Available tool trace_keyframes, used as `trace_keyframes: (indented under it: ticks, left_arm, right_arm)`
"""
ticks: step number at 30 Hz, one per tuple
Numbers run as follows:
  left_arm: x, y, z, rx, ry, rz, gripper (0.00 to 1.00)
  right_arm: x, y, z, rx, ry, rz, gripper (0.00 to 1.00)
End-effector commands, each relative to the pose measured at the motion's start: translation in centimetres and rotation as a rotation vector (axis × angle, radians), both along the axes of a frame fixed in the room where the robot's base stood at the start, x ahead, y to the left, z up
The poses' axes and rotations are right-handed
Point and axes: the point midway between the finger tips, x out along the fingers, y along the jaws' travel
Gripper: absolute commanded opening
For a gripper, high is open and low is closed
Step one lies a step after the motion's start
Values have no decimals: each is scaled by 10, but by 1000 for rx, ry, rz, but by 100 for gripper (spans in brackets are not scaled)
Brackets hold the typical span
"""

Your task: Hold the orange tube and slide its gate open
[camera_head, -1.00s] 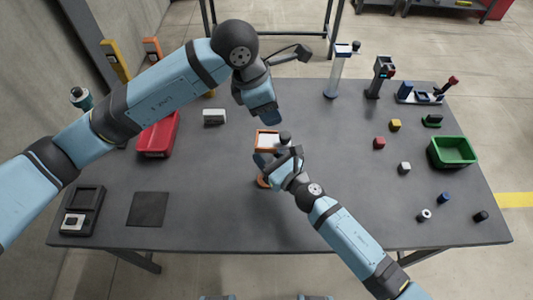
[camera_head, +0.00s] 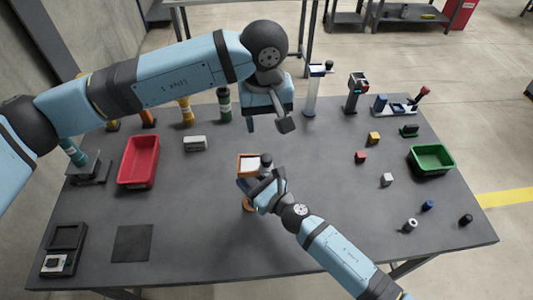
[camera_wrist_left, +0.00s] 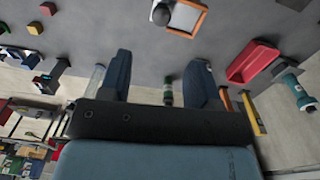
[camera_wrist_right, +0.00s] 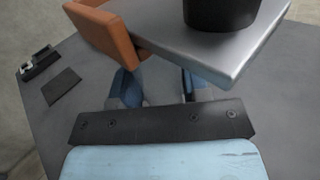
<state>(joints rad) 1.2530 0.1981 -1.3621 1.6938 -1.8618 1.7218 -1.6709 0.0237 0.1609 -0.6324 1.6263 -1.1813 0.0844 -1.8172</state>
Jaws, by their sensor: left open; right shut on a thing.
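The orange tube (camera_head: 248,204) stands near the middle of the table. Its square orange head has a pale panel, with the gate's dark knob (camera_head: 266,160) at its right side. In the right wrist view the grey gate plate (camera_wrist_right: 245,48) with its black knob (camera_wrist_right: 222,12) juts out beside the orange head (camera_wrist_right: 105,30). My right gripper (camera_head: 258,186) is shut on the tube below the head; the contact is largely hidden. My left gripper (camera_head: 268,125) is open and empty, above and behind the head. The head also shows at the top of the left wrist view (camera_wrist_left: 203,20).
A red bin (camera_head: 121,180) and a grey block (camera_head: 195,143) lie left. A green bottle (camera_head: 224,105) and yellow stand (camera_head: 186,112) stand at the back. Small cubes and a green bin (camera_head: 412,160) lie right. The front middle is clear.

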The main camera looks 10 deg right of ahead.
Motion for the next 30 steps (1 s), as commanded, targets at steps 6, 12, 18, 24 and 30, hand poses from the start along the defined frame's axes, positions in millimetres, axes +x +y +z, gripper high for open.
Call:
trace_keyframes:
  ticks: [6, 12, 18, 24, 30]
  left_arm:
    - [1, 0, -3, 24, -2, -103, 57]
    - [0, 0, -34, 26, 1, -105, 57]
    - [1, 0, -75, 24, 1, -102, 57]
    - [1, 0, -105, 24, -1, -103, 57]
    - [1, 0, -118, 24, -3, -104, 57]
  right_arm:
    - [0, 0, 0, 0, 0, 0, 0]
    - [0, 0, 0, 0, 0, 0, 0]
    - [0, 0, 0, 0, 0, 0, 0]
    - [0, 0, 0, 0, 0, 0, 0]
    - [0, 0, 0, 0, 0, 0, 0]
